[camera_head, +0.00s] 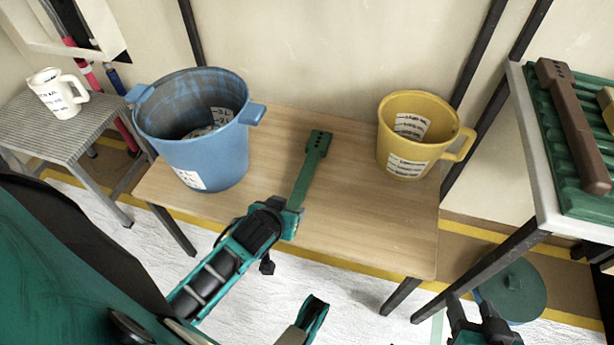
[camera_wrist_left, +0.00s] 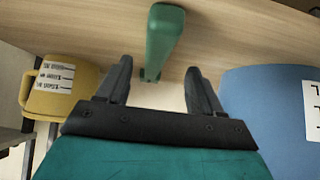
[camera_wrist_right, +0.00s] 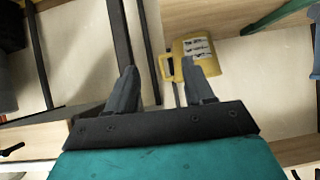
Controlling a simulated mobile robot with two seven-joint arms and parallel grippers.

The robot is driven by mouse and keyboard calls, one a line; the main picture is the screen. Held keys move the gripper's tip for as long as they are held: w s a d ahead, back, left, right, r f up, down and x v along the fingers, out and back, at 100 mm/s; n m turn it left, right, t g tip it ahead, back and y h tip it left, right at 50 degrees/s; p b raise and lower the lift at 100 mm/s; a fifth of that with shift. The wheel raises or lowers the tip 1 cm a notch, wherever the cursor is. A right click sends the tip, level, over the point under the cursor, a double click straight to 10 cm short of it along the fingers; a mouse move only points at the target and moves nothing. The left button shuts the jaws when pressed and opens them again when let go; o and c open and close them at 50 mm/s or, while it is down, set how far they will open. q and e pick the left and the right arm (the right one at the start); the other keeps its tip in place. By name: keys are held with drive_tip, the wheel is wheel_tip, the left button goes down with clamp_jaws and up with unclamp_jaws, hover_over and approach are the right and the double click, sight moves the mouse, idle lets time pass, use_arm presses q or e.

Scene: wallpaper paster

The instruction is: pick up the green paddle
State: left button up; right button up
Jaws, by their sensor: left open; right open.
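The green paddle (camera_head: 307,178) lies on the wooden table (camera_head: 375,225) between the blue bucket and the yellow mug. Its end with holes points to the back; its near end is partly hidden by my left gripper (camera_head: 277,212) in the head view. In the left wrist view, the paddle (camera_wrist_left: 163,38) is ahead of the open, empty fingers (camera_wrist_left: 158,85), roughly in line with their gap, its end by the table's edge. My right gripper (camera_head: 471,308) is open and empty, low right of the table. Its fingers (camera_wrist_right: 160,88) also show in the right wrist view.
The blue bucket (camera_head: 205,160) stands left on the table and the yellow mug (camera_head: 397,135) right. A brown paddle (camera_head: 572,120) lies on a green ribbed tray (camera_head: 550,115) at right. A white jug (camera_head: 57,95) stands on a stool at left. A round green lid (camera_head: 512,285) is low right.

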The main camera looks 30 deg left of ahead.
sight(293, 204)
use_arm(q)
drive_tip(key=shift+w+f, duration=0.2)
drive_tip(key=shift+f, duration=0.05)
drive_tip(key=shift+w+f+b, duration=0.25)
drive_tip(key=shift+w+b, duration=0.05)
drive_tip(key=b+x, duration=0.2)
drive_tip(key=x, duration=0.1)
drive_tip(key=shift+w+f, duration=0.2)
drive_tip(key=shift+w, duration=0.1)
drive_tip(key=shift+w+f, duration=0.2)
drive_tip(key=shift+w, duration=0.1)
use_arm(e)
drive_tip(key=shift+w+a+f, duration=0.2)
drive_tip(key=shift+a+f, duration=0.3)
drive_tip(key=shift+a, duration=0.1)
use_arm(q)
drive_tip(key=shift+c, duration=0.7)
drive_tip(key=shift+r, duration=0.1)
drive_tip(key=c, duration=0.9)
use_arm(e)
drive_tip(key=shift+w+d, duration=0.1)
drive_tip(key=shift+d, duration=0.05)
